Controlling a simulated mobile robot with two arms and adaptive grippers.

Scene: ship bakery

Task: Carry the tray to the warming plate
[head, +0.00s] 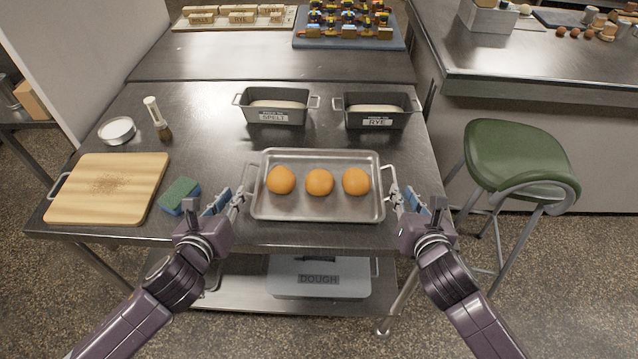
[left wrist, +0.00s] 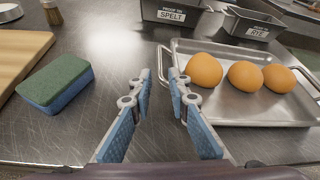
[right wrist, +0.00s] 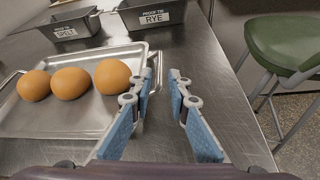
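The metal tray (head: 318,212) lies on the steel table with three orange-brown buns on it and a wire handle at each short end. It also shows in the left wrist view (left wrist: 235,108) and the right wrist view (right wrist: 60,125). My left gripper (head: 238,198) is open at the tray's left handle; the handle shows near the gap between its fingertips (left wrist: 160,72). My right gripper (head: 394,199) is open at the right handle, which is partly hidden behind a finger (right wrist: 160,72). I cannot tell whether either touches. I cannot clearly identify a warming plate.
Two loaf tins, SPELT (head: 274,117) and RYE (head: 376,122), stand behind the tray. A sponge (head: 180,196) and cutting board (head: 108,190) lie to the left. A green stool (head: 520,155) stands right of the table. A blue mat (head: 350,43) at the back is crowded.

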